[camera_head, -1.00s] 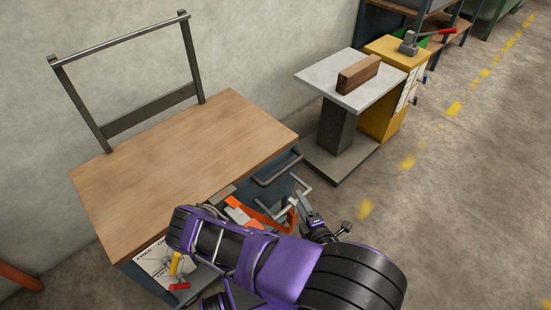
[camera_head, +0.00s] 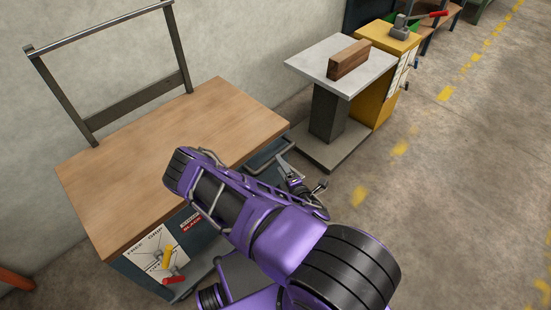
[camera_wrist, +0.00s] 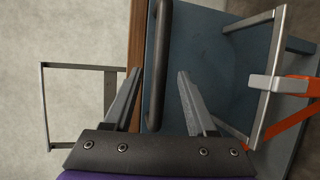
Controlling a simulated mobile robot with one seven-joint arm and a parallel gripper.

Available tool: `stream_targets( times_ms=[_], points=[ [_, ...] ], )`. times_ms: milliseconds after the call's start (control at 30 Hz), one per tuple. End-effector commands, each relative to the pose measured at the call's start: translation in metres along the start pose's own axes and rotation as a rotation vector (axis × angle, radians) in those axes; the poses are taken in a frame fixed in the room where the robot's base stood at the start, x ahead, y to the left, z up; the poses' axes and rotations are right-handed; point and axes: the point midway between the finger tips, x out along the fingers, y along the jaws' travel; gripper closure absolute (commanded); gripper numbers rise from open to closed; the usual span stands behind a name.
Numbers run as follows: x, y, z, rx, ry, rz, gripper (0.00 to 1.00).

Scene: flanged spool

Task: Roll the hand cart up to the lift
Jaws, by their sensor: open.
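The blue unit with a wooden top (camera_head: 150,165), apparently the hand cart, stands by the wall. A dark bar handle (camera_head: 272,157) runs along its right side; it also shows in the wrist view (camera_wrist: 158,60). My gripper (camera_wrist: 159,73) is open, with one finger on each side of that bar in the wrist view. I cannot tell the depth between them. The grey pedestal with a white plate (camera_head: 320,62), apparently the lift, stands beyond the unit's right side, with a gap of floor between them. My purple arm hides part of the unit's front.
A wooden block (camera_head: 349,59) lies on the white plate. A yellow cabinet (camera_head: 381,88) with a red-handled lever stands behind it. A grey and orange frame (camera_wrist: 270,85) is near my gripper. Floor at right is clear.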

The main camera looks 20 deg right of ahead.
Motion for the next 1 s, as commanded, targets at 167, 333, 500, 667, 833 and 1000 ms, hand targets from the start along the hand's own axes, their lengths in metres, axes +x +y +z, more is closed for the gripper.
stream_targets(
  times_ms=[167,333,500,667,833,1000],
  points=[
    [0.032,0.000,0.000,0.001,0.001,0.002,0.43],
    [0.048,0.000,0.000,0.000,0.000,0.002,0.43],
    [0.052,0.000,0.000,0.000,-0.001,0.000,0.43],
    [0.052,0.000,0.000,0.000,-0.001,0.000,0.43],
    [0.052,0.000,0.000,0.000,-0.001,0.000,0.70],
    [0.052,0.000,0.000,0.000,-0.001,0.000,1.00]
  ],
)
